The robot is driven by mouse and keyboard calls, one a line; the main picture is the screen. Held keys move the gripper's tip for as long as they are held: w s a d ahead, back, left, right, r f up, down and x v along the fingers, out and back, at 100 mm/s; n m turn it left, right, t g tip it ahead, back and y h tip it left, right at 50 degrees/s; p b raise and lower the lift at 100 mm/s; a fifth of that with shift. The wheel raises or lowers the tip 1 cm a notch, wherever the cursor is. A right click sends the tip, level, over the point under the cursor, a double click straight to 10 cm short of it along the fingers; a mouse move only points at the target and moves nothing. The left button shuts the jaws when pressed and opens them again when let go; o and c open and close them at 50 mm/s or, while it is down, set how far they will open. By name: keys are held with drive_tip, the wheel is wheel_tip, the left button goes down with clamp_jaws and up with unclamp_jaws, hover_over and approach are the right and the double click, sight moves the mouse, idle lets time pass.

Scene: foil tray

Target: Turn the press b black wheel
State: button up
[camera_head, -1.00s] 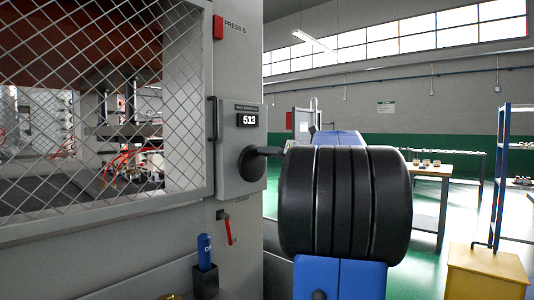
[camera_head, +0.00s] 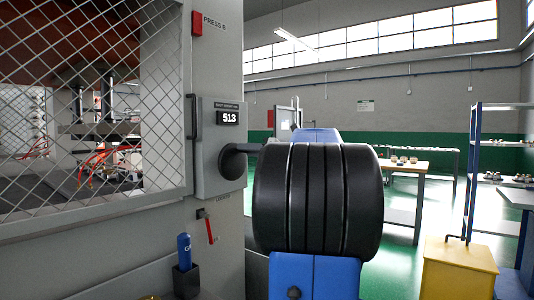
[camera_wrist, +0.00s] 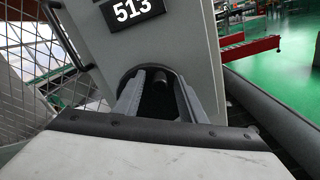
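The black wheel (camera_head: 233,162) is a round dial on the front of a grey control box (camera_head: 206,178), under a display (camera_head: 228,118) reading 513. Whether the fingers touch the knob cannot be told. The display (camera_wrist: 132,9) also reads 513 there.
A wire-mesh guard (camera_head: 85,110) covers the press at left. Below the box are a red lever (camera_head: 210,230) and a blue bottle (camera_head: 184,250) in a black holder. At right stand a yellow cabinet (camera_head: 458,272), a blue shelf rack (camera_head: 474,170) and a wooden-topped table (camera_head: 405,168).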

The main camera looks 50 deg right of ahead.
drive_tip(key=s+d, duration=0.1)
drive_tip(key=s, duration=1.5)
drive_tip(key=shift+s+d, duration=0.35)
drive_tip(key=shift+d, duration=0.05)
drive_tip(key=w+a+f+n+g+y, duration=0.1)
drive_tip(key=w+a+f+n+g, duration=0.15)
drive_tip(key=a+f+n, duration=0.55)
drive_tip(key=w+a+f+n+g+y, duration=0.15)
drive_tip(key=a+f+g, duration=0.35)
drive_tip(key=a, duration=0.7)
drive_tip(key=w+a+f+n+g+y, duration=0.1)
drive_tip(key=a+f+n+g, duration=0.1)
drive_tip(key=a+f+n, duration=0.55)
drive_tip(key=s+a+f+n+g+h, duration=0.2)
drive_tip(key=s+a+f+n, duration=0.4)
drive_tip(key=s+f+n, duration=0.2)
drive_tip(key=s+a+f+n+g+h, duration=0.1)
drive_tip(key=s+a+f+n+h, duration=0.2)
drive_tip(key=s+a+f+n, duration=0.4)
wheel_tip(320, 180, down, 6)
drive_tip(key=s+n, duration=0.1)
drive_tip(key=n, duration=0.7)
drive_tip(key=shift+s+a+r+g, duration=0.2)
drive_tip(key=shift+a+r+g, duration=0.05)
drive_tip(key=shift+a+g, duration=0.1)
